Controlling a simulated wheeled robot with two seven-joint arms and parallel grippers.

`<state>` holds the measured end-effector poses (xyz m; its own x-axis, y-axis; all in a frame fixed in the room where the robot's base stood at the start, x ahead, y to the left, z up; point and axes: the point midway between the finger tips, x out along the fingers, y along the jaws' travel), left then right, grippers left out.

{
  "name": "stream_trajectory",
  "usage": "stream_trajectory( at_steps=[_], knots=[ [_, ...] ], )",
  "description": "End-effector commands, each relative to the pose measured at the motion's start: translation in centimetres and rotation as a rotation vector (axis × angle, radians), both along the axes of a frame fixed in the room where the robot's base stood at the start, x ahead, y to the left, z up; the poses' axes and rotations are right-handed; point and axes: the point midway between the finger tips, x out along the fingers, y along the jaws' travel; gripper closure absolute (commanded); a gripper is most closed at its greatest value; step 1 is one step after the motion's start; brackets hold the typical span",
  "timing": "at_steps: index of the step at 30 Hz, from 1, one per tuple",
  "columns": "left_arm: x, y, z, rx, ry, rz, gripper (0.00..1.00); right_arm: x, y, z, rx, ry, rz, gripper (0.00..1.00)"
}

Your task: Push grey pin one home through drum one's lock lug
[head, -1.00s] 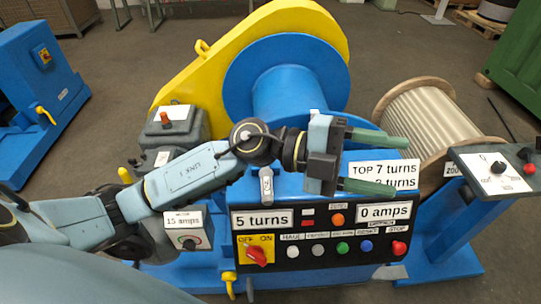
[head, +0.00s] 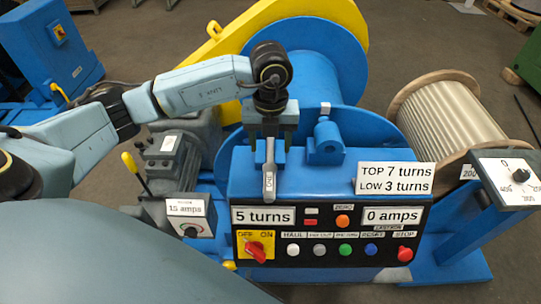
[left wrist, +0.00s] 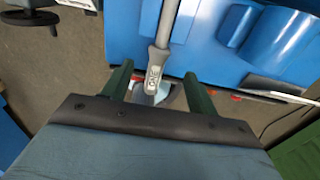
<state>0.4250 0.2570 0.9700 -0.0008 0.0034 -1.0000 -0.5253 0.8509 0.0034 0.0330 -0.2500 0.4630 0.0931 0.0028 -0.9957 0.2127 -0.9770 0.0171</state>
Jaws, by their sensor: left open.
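Grey pin one (head: 268,175), with a "ONE" label on its handle, is at the top edge of the control box, in front of blue drum one (head: 310,65). My left gripper (head: 270,143) points down over the pin, its jaws open. In the left wrist view, the labelled pin (left wrist: 156,62) shows between the two green fingers of the gripper (left wrist: 157,85), with a gap on each side. A blue lug-like block (head: 325,142) stands just right of the gripper. The hole around the pin is hidden, so its depth cannot be told. My right gripper is not in view.
The control box (head: 330,215) has a yellow switch and several buttons below the pin. A white "TOP 7 turns" sign (head: 396,178) stands right of it. A grey motor (head: 172,158) is to the left, a wooden-flanged rope reel (head: 450,120) to the right.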

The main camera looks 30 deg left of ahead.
Motion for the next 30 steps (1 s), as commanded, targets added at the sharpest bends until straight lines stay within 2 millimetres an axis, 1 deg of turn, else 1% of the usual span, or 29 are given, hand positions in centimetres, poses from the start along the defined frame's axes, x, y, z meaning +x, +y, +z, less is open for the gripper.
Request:
stream_trajectory(
  at_steps=[1,3,11,15,19,22,28,29,30],
  knots=[
    [-0.1,0.0,-1.0,-0.001,0.003,0.0,0.41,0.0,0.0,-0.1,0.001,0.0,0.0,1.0],
    [0.0,0.0,-2.0,-0.001,0.002,-0.002,0.41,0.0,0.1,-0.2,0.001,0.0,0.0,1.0],
    [0.1,0.1,-4.0,-0.002,0.002,-0.002,0.41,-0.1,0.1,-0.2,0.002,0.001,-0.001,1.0],
    [0.4,0.5,-6.1,-0.002,0.002,-0.001,0.41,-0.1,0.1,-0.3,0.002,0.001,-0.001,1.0],
    [0.4,0.5,-7.7,-0.003,0.001,-0.003,0.41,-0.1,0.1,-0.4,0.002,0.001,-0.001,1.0],
    [0.4,0.5,-8.2,-0.003,-0.001,-0.003,0.41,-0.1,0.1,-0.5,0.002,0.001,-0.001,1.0],
    [0.4,0.5,-8.2,-0.004,-0.001,-0.003,0.41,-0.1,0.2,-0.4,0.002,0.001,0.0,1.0],
    [0.4,0.5,-8.2,-0.004,-0.001,-0.003,0.44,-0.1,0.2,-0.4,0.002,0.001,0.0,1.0],
    [0.4,0.5,-8.2,-0.004,-0.001,-0.003,0.49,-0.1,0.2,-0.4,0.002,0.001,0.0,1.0]
  ],
)
